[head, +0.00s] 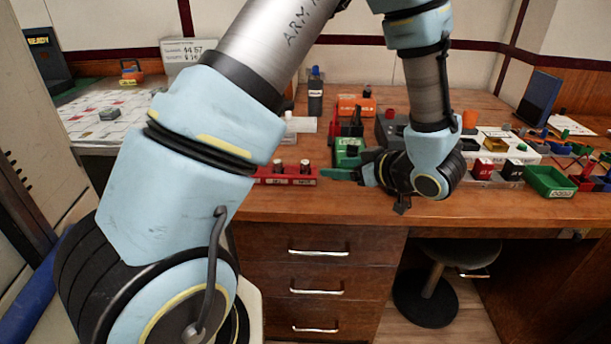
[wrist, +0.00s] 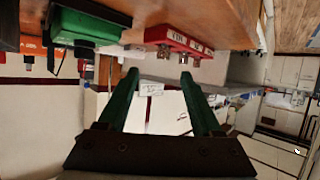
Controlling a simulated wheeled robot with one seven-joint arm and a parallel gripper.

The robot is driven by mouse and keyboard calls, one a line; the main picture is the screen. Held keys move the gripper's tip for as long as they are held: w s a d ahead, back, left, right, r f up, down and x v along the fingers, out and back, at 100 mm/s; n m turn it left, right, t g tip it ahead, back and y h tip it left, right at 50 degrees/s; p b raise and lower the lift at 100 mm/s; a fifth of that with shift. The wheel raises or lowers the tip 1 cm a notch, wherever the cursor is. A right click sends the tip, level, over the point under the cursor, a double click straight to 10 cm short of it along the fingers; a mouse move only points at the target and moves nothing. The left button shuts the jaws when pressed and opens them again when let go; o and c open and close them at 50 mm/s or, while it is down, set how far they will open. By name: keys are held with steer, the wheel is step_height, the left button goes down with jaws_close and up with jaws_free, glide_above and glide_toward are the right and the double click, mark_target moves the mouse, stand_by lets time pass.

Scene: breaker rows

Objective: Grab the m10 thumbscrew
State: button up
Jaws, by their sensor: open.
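A red rack (head: 268,181) with white labels stands near the table's front edge, with dark and metallic knobs such as one (head: 305,165) upright on it. In the wrist view the red rack (wrist: 200,47) hangs upside down at the top, with several metal-looking knobs (wrist: 165,52) on it. The labels are too small to read surely, so I cannot tell which knob is the m10 thumbscrew. My gripper (head: 325,174) points left at the rack's right end. In the wrist view its two green fingers (wrist: 158,74) are apart, with no thumbscrew between them.
A dark bottle (head: 315,95) is farther back. A green tray (head: 550,181) sits at the right. A stool (head: 438,290) stands below. Bare wood lies along the table's front edge.

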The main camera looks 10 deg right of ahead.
mark_target(308, 164)
steer(key=shift+s+a+f, duration=0.15)
steer(key=shift+s+a, duration=0.05)
steer(key=shift+s, duration=0.15)
steer(key=shift+y, duration=0.4)
steer(key=x, duration=0.4)
steer(key=shift+w+a, duration=0.15)
steer(key=shift+a, duration=0.05)
steer(key=shift+w+d+r+p+x, duration=0.1)
steer(key=shift+p+x, duration=0.15)
steer(key=shift+x, duration=0.75)
steer(key=shift+w+d+r+p+x, duration=0.1)
steer(key=shift+p+x, duration=0.15)
steer(key=shift+x, duration=0.75)
steer(key=shift+w+d+r+p+x, duration=0.1)
steer(key=shift+p+x, duration=0.15)
steer(key=shift+x, duration=0.75)
steer(key=shift+c, duration=0.4)
jaws_close()
